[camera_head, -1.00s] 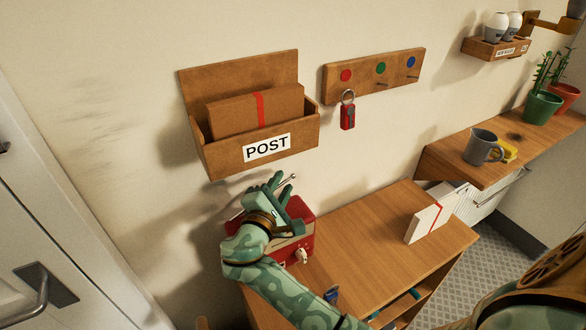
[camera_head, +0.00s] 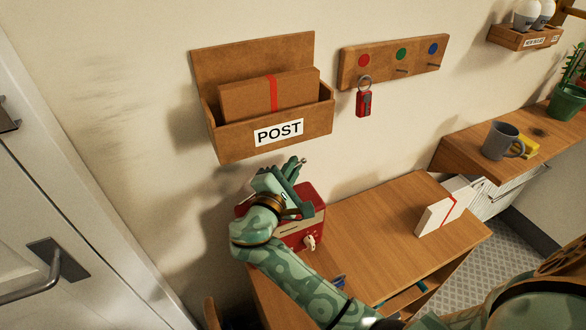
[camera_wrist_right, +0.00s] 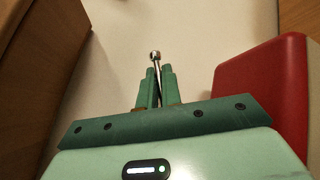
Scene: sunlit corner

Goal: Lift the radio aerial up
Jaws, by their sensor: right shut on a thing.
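The red radio (camera_head: 312,226) stands at the left end of the wooden desk, against the wall and partly hidden by my right arm. My right gripper (camera_head: 292,168) is above it, shut on the thin metal radio aerial (camera_head: 303,160). In the right wrist view, the green fingers (camera_wrist_right: 157,86) close around the aerial, and its round silver tip (camera_wrist_right: 155,55) sticks out just past them. The aerial's lower part is hidden by the gripper. The radio's red side (camera_wrist_right: 260,90) shows at the right there. My left gripper is not in view.
The wooden POST box (camera_head: 226,140) hangs on the wall just above the gripper. A key rack (camera_head: 390,62) with a red key tag (camera_head: 363,103) is to its right. A white packet (camera_head: 437,216) stands on the desk's right; the middle desk top is clear.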

